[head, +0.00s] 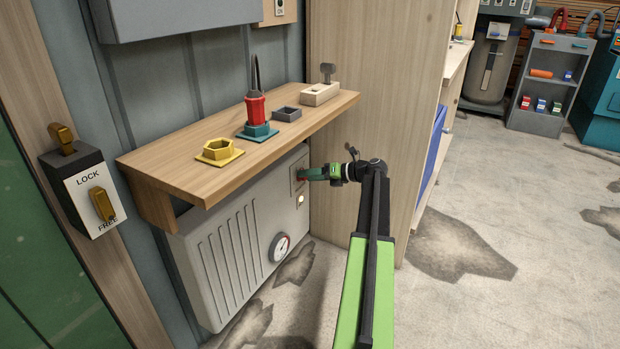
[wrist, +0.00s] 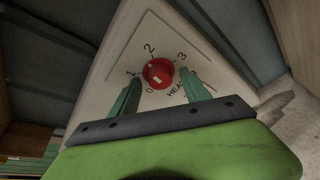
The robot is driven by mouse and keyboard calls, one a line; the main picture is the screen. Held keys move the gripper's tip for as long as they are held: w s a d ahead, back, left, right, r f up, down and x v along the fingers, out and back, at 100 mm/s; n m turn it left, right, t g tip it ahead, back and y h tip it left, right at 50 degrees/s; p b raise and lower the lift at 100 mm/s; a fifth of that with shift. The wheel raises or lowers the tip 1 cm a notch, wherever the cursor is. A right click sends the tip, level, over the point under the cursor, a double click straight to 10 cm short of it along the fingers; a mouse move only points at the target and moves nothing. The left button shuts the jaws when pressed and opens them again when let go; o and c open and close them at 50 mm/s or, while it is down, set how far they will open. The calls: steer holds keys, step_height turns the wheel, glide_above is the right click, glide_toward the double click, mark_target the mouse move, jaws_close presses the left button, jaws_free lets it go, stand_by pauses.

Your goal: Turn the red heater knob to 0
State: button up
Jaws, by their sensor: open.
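The red heater knob (wrist: 158,72) sits on a pale plate (wrist: 157,45) marked 0, 1, 2, 3 and HEAT in the wrist view. A pale mark shows on the left part of the knob's face, but I cannot tell exactly which number it points to. My gripper (wrist: 162,84) is open, with one green finger on each side below the knob. Its tips are close to the knob, with gaps visible. In the head view my gripper (head: 308,174) is at the plate on the heater (head: 235,240), and it mostly hides the knob.
A wooden shelf (head: 190,160) juts out just above the heater, holding a yellow hex piece (head: 219,152), a red-handled tool (head: 256,110) and a small grey tray (head: 287,114). A wooden panel (head: 370,110) stands close on the right. A gauge (head: 280,247) is lower on the heater.

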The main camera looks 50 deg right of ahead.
jaws_close()
steer(key=shift+a, duration=0.1)
stand_by(0.3)
steer(key=n+h+b, duration=0.1)
steer(key=n+h, duration=0.1)
steer(key=n, duration=0.2)
steer(key=n+t+h+b, duration=0.1)
steer(key=n+h, duration=0.1)
steer(key=n, duration=0.1)
steer(key=n+t+h, duration=0.1)
steer(key=n+h, duration=0.1)
steer(key=n, duration=0.2)
steer(key=shift+s+a+f+n+h+b, duration=0.15)
steer(key=shift+a+f+n+h+b, duration=0.15)
steer(key=shift+a+f+b, duration=0.1)
steer(key=shift+r+n+t+h+b, duration=0.1)
steer(key=shift+n+t+h+b, duration=0.45)
steer(key=shift+n+b, duration=1)
steer(key=shift+n+t, duration=0.25)
steer(key=shift+n, duration=0.1)
